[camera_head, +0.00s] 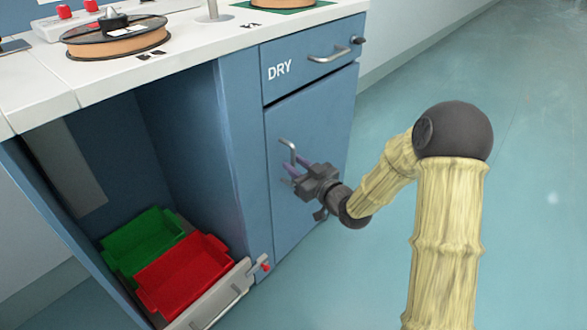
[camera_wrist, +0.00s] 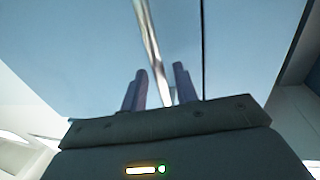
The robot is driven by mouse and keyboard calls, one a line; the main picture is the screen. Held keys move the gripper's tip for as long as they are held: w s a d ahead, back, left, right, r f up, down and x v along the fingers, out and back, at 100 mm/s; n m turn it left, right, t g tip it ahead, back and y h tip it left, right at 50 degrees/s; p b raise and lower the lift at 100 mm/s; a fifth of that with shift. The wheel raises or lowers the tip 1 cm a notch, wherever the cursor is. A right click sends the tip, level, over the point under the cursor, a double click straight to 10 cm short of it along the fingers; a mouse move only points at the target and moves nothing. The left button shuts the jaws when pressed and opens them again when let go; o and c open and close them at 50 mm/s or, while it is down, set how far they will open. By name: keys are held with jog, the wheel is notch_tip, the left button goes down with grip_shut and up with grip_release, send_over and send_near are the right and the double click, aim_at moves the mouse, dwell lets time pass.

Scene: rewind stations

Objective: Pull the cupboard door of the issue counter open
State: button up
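The blue cupboard door (camera_head: 308,135) is below the DRY drawer of the issue counter and looks shut. Its grey vertical bar handle (camera_head: 289,146) is near the door's left edge. My gripper (camera_head: 288,175) is at the lower part of this handle, fingers toward the door. In the wrist view, the handle (camera_wrist: 151,40) runs between the two purple fingers of my gripper (camera_wrist: 160,72). The fingers are apart, with a visible gap on each side of the bar. The lower end of the handle is hidden by the gripper.
The DRY drawer (camera_head: 313,61) with its bar handle (camera_head: 329,54) is above the door. The open bay on the left holds a green bin (camera_head: 140,240) and a red bin (camera_head: 185,272). Spools (camera_head: 116,37) stand on the white countertop. The floor (camera_head: 520,150) at the right is clear.

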jog(key=shift+w+a, duration=0.5)
jog(key=shift+w, duration=0.05)
grip_shut()
jog(key=shift+s+d, duration=0.1)
jog(key=shift+s, duration=0.05)
